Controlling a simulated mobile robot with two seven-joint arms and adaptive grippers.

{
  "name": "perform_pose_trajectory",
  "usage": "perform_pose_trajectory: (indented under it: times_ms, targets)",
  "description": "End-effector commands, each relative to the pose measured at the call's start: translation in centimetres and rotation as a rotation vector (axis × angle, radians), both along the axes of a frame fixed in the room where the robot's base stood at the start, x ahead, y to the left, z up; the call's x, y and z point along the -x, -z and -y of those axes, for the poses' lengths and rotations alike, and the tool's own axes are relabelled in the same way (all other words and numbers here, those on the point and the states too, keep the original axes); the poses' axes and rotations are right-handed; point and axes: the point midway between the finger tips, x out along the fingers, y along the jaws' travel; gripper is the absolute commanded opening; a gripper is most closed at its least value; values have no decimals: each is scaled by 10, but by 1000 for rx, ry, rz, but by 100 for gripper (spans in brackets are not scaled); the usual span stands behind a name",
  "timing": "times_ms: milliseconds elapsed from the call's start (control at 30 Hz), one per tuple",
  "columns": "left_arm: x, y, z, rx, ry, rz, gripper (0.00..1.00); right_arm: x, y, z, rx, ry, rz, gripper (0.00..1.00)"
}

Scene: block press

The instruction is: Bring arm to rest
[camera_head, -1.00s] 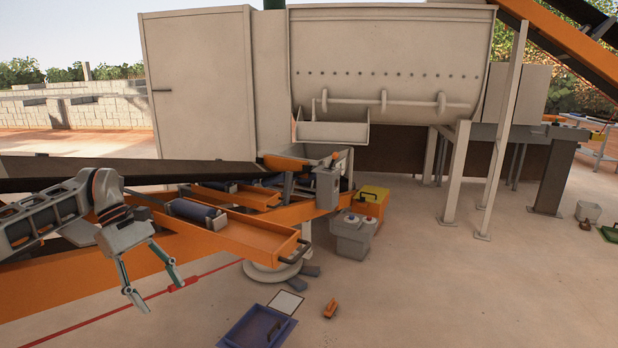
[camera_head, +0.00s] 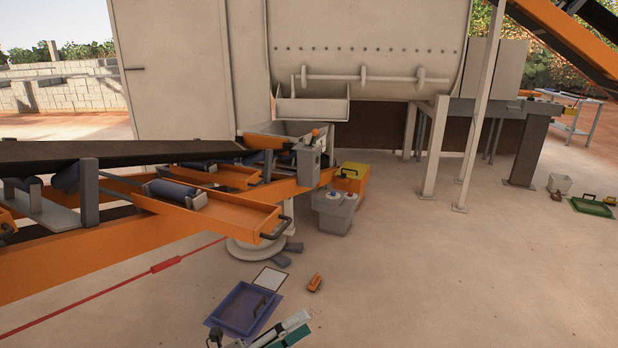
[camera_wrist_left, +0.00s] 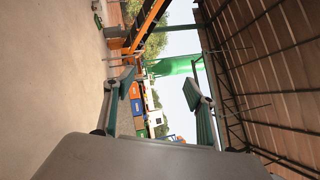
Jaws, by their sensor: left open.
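My left gripper (camera_head: 262,338) shows only in part at the bottom edge of the head view, in front of the blue tray. The rest of my left arm is out of that view. In the left wrist view its two green-padded fingers (camera_wrist_left: 158,84) stand wide apart with nothing between them. That view looks sideways past them toward a green tank, colored boxes and a roof. My right gripper shows in neither view.
The orange conveyor frame (camera_head: 232,214) with a dark belt fills the left. A button box (camera_head: 334,210) stands beside it. A blue tray (camera_head: 238,306) and a small orange object (camera_head: 315,282) lie on the floor. The right floor is mostly clear.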

Motion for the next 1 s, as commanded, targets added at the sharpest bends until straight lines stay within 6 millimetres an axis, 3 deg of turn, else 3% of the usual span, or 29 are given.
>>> perform_pose_trajectory:
  times_ms: [267,367,500,600,700,800,1000]
  targets:
    - [19,87,-70,426,-366,-700,56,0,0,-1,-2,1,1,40]
    - [43,132,-104,584,-509,-946,56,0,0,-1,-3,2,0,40]
    - [96,194,-149,799,-711,-1254,56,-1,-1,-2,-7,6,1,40]
    - [137,228,-173,923,-836,-1418,56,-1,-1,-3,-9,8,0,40]
    - [168,249,-189,1008,-922,-1520,56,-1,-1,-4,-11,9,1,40]
    - [185,259,-196,1055,-970,-1574,56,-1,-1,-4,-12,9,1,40]
    - [191,263,-199,1072,-987,-1592,56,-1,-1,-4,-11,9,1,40]
